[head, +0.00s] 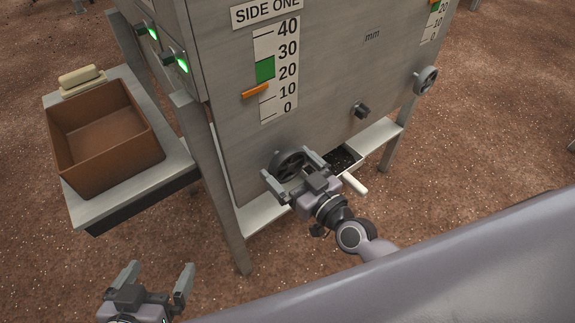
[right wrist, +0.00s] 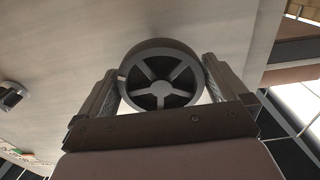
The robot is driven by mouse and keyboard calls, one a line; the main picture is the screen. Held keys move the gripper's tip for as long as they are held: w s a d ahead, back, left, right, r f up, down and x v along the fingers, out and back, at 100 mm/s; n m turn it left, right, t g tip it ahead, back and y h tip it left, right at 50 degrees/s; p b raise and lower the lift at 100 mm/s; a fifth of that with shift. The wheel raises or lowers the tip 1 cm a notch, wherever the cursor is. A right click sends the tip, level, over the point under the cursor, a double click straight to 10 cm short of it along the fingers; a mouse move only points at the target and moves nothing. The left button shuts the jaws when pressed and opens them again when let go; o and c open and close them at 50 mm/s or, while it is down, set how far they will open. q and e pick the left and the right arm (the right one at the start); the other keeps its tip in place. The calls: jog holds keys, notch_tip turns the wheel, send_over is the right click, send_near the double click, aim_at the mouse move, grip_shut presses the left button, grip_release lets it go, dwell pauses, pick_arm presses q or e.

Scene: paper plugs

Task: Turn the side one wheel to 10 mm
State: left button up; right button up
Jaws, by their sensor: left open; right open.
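The side one wheel (head: 289,165) is a dark spoked handwheel low on the grey machine's front panel. My right gripper (head: 291,168) is open at it, with one finger on each side of the rim. The right wrist view shows the wheel (right wrist: 160,82) between the two fingers; I cannot tell whether they touch it. Above it is the side one scale (head: 266,50), marked 0 to 40, with a green band (head: 265,70). The orange pointer (head: 255,91) stands between 10 and 20, below the green band. My left gripper (head: 153,278) is open and empty at the lower left.
A brown open box (head: 150,150) and a cream block (head: 82,76) stand on a side shelf at left. A tray with a white handle (head: 355,184) sits close beside my right gripper.

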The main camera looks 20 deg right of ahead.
jog(key=shift+w+a, duration=0.15)
jog(key=shift+w, duration=0.2)
jog(key=c, duration=0.6)
jog(key=shift+m, duration=0.4)
